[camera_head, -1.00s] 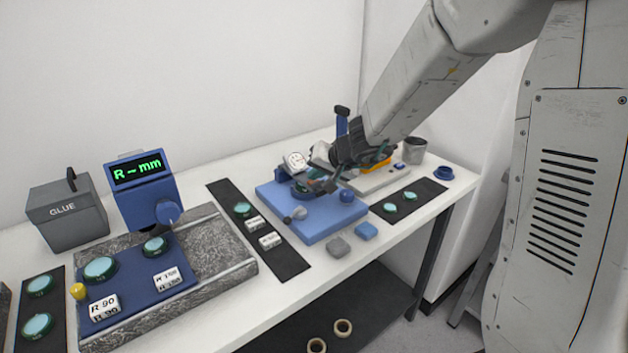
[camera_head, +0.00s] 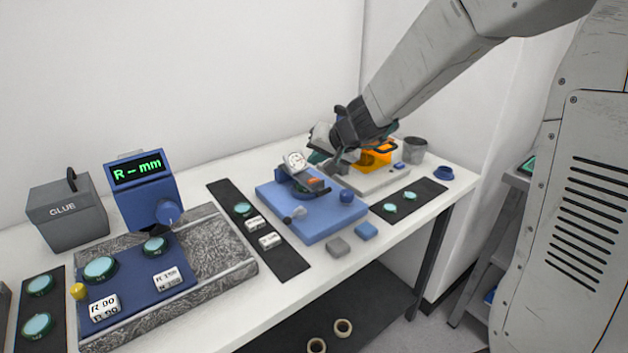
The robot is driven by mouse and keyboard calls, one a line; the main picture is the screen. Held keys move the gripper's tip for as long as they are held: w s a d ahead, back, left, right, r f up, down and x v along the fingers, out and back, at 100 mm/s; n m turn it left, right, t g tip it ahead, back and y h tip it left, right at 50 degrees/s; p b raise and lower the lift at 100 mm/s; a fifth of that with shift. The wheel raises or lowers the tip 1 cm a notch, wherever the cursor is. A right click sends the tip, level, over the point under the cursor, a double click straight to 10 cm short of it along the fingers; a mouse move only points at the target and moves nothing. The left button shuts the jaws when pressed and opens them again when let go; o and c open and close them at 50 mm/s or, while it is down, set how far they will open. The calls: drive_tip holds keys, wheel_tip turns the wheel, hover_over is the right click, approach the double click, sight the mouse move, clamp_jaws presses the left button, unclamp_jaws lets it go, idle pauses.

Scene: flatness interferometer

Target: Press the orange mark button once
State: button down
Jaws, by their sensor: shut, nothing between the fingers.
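A larger orange block (camera_head: 376,159) stands behind, on a pale base, partly covered by my arm. My gripper (camera_head: 319,158) is shut and empty. In the picture its fingertips are just above and right of the dial; the exact gap is unclear.
Grey (camera_head: 338,247) and blue (camera_head: 366,230) blocks lie in front. A blue display unit (camera_head: 143,185) reads "R-mm" at left. Dark mats (camera_head: 408,209) hold teal discs. A grey cup (camera_head: 414,150) stands at the back right.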

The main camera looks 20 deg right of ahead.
wheel_tip(320, 180, up, 2)
drive_tip(key=shift+r, duration=0.15)
idle(0.8)
drive_tip(key=s+a+n+g, duration=0.25)
drive_tip(key=s+g, duration=0.55)
drive_tip(key=s, duration=1.7)
drive_tip(key=s+d+r+n+h, duration=0.1)
drive_tip(key=s+d+h, duration=0.1)
drive_tip(key=s, duration=0.4)
drive_tip(key=s+d+r+t+h, duration=0.1)
drive_tip(key=s+d+r, duration=0.1)
drive_tip(key=s, duration=0.4)
drive_tip(key=shift+d+r+n+h, duration=0.15)
drive_tip(key=shift+d+n+h, duration=0.25)
drive_tip(key=shift+d, duration=0.25)
